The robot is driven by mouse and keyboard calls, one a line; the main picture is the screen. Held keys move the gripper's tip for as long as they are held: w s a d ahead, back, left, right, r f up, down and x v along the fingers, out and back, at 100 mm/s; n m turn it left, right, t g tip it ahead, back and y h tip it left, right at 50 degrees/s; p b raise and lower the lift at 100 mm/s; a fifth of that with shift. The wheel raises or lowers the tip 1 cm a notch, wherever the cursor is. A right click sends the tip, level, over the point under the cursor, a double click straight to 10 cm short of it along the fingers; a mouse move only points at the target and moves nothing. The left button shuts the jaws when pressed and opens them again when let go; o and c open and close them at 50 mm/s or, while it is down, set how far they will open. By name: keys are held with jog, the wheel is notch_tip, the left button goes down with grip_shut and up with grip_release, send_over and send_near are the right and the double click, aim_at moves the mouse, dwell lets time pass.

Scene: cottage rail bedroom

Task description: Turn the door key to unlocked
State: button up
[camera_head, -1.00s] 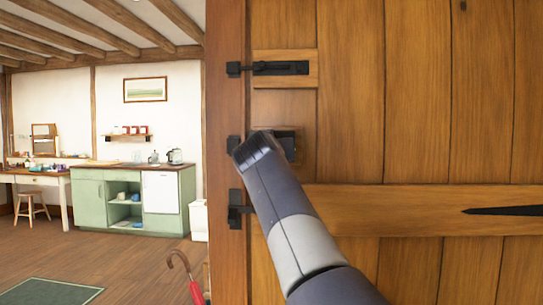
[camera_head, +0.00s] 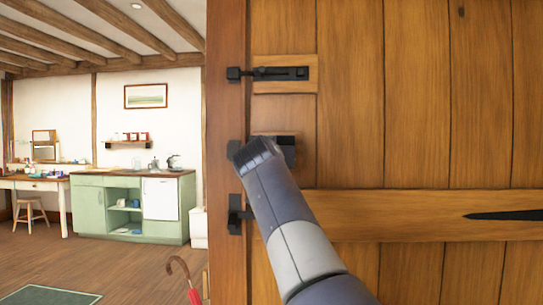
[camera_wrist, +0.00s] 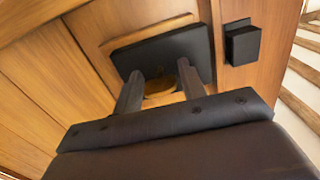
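The door's black lock plate (camera_wrist: 165,48) fills the upper middle of the wrist view. In the head view its dark end (camera_head: 289,152) shows beside my gripper. A brass-coloured piece, apparently the key's bow (camera_wrist: 158,88), lies between the two dark fingers of my gripper (camera_wrist: 160,76). The fingers stand apart on either side of it, their tips close to the plate. Whether they both press on it is not clear. The key's shaft and the keyhole are hidden. In the head view my wrist covers the key and fingers.
A black block (camera_wrist: 242,43) sits right of the plate. A red umbrella (camera_head: 194,294) stands at lower left. The room floor beyond is open.

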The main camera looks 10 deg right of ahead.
jog(key=shift+o, duration=1.3)
jog(key=shift+s, duration=0.1)
jog(key=b+v, duration=0.1)
jog(key=v, duration=0.9)
jog(key=shift+s+b, duration=0.3)
jog(key=shift+s, duration=0.05)
jog(key=shift+a+r, duration=0.1)
jog(key=p+x, duration=0.1)
jog(key=x, duration=1)
jog(key=shift+p, duration=0.3)
jog(key=shift+s, duration=0.1)
